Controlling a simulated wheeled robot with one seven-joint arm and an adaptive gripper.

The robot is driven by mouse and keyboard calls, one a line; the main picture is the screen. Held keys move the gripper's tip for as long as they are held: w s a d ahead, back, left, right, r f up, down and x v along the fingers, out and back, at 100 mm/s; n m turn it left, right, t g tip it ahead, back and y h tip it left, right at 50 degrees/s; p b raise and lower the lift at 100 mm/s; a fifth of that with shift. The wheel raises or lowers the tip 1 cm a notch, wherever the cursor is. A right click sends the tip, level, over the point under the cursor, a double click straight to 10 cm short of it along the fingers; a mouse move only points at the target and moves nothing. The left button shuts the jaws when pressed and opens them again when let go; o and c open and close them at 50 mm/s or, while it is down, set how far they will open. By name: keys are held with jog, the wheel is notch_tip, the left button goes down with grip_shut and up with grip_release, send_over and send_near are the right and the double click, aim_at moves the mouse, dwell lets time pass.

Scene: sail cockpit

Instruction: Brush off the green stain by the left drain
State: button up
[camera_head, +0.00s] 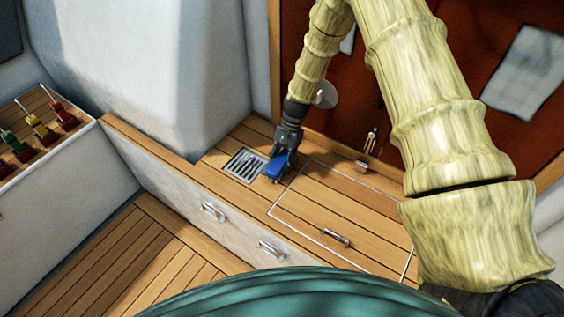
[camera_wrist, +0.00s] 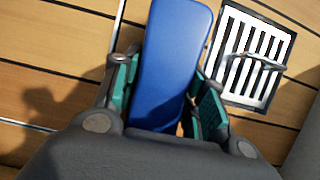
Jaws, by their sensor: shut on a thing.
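My gripper (camera_head: 284,152) is shut on a blue brush (camera_head: 276,165), low over the wooden bench top just right of a drain grate (camera_head: 245,165). In the wrist view the brush's blue back (camera_wrist: 174,62) lies between the green-padded fingers (camera_wrist: 165,95). The drain (camera_wrist: 254,58) is a white slatted grate at the upper right there, apart from the brush. I see no green stain in either view; the brush and gripper hide the wood beneath them. I cannot tell whether the bristles touch the wood.
A hatch outline with a handle (camera_head: 334,237) lies right of the brush. A metal fitting (camera_head: 370,142) stands near the red-brown wall. A grey-white wall (camera_head: 185,60) rises behind the drain. Handles (camera_head: 213,211) are on the bench front. Coloured-handled tools (camera_head: 40,128) stand on the left ledge.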

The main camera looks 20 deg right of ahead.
aim_at(277, 164)
jog(key=shift+s+a+f+p, duration=0.1)
jog(key=shift+s+a+p, duration=0.2)
jog(key=shift+s+a, duration=0.4)
jog(key=shift+s+a+f+p, duration=0.1)
jog(key=shift+s+a+p, duration=0.2)
jog(key=shift+s+a, duration=0.35)
jog(key=shift+w+a, duration=0.15)
jog(key=shift+r, duration=0.15)
jog(key=shift+r+p, duration=2.25)
jog(key=shift+r, duration=0.7)
jog(key=shift+r, duration=0.1)
jog(key=shift+r+p, duration=1.2)
jog(key=shift+r, duration=0.2)
